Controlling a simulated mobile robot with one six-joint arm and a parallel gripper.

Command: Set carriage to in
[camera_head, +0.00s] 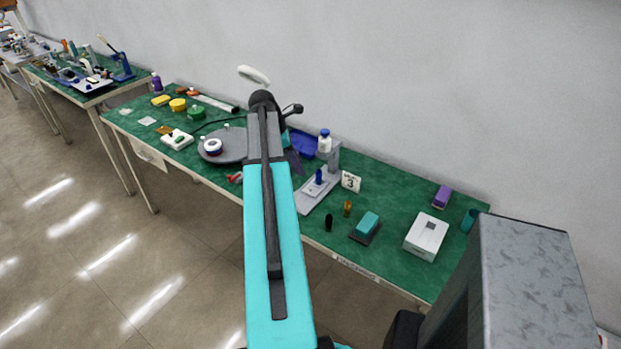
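A grey stand (314,196) with a flat base and an upright back post stands on the green table, right of my arm. A small pale plate with a blue knob (318,176) sits on its base; this looks like the carriage, but its exact position along the base is too small to tell. My arm reaches forward over the table, left of the stand. My gripper (293,160) is mostly hidden behind the arm; only dark parts show beside it, and its fingers cannot be made out.
A white-capped bottle (324,141) and blue tray (302,144) stand behind the stand. A grey disc (224,147) lies left of my arm. Bare green table shows between them.

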